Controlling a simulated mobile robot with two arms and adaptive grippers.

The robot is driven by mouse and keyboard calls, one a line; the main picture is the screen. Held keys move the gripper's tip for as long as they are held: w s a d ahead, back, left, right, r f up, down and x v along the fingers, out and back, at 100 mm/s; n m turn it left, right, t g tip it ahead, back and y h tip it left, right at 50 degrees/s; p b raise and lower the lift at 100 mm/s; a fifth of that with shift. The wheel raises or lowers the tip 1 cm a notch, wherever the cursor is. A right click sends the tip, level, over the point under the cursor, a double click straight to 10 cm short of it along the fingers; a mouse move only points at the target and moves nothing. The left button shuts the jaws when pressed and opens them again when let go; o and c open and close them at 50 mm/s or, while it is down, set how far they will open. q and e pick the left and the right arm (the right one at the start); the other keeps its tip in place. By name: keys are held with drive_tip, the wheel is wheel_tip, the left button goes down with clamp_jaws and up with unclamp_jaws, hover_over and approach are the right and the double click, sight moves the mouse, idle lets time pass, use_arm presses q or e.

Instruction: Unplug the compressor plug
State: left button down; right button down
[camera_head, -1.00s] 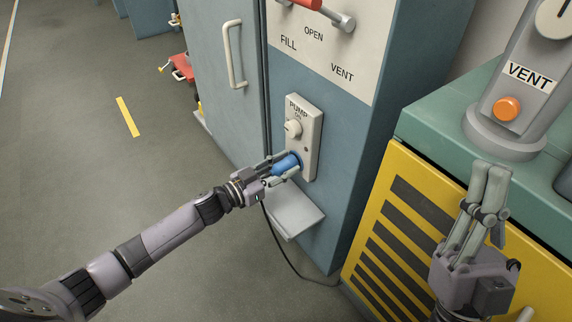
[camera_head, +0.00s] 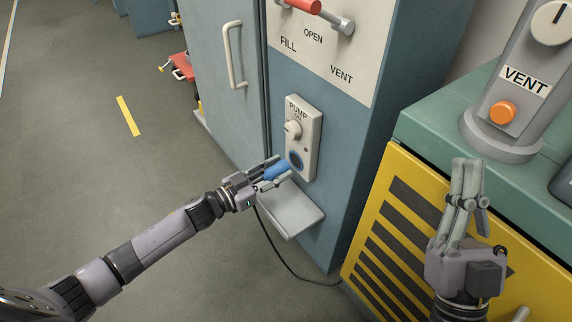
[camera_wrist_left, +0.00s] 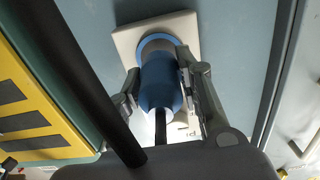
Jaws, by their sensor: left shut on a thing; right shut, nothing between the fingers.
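The blue compressor plug (camera_head: 277,171) is between the fingers of my left gripper (camera_head: 276,174), which is shut on it. In the head view the plug is apart from the round blue-ringed socket (camera_head: 295,160) on the pump panel (camera_head: 306,130). In the left wrist view the plug (camera_wrist_left: 161,82) is held between both fingers, with the blue socket ring behind it. A dark cable (camera_head: 272,240) hangs from the plug to the floor. My right gripper (camera_head: 468,168) is shut and empty in front of the yellow cabinet.
A small grey shelf (camera_head: 290,212) juts out below the panel. The yellow slatted cabinet (camera_head: 385,225) with a green top stands at the right, bearing a grey VENT post (camera_head: 510,95) with an orange button. The floor at the left is open.

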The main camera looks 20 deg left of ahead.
use_arm(q)
drive_tip(key=shift+s+a, duration=0.45)
drive_tip(key=shift+s, duration=0.1)
drive_tip(key=shift+s+a+p, duration=0.4)
drive_tip(key=shift+s+p, duration=0.05)
drive_tip(key=shift+s, duration=0.1)
use_arm(e)
drive_tip(key=shift+w+a+f+g+h, duration=0.15)
drive_tip(key=shift+w+f+g+h, duration=0.15)
drive_tip(key=shift+w+f+g, duration=0.5)
drive_tip(key=shift+w+a+f+g+h, duration=0.1)
drive_tip(key=shift+w+f+g+h, duration=0.2)
drive_tip(key=shift+w+f+g, duration=0.5)
drive_tip(key=shift+s+f, duration=0.15)
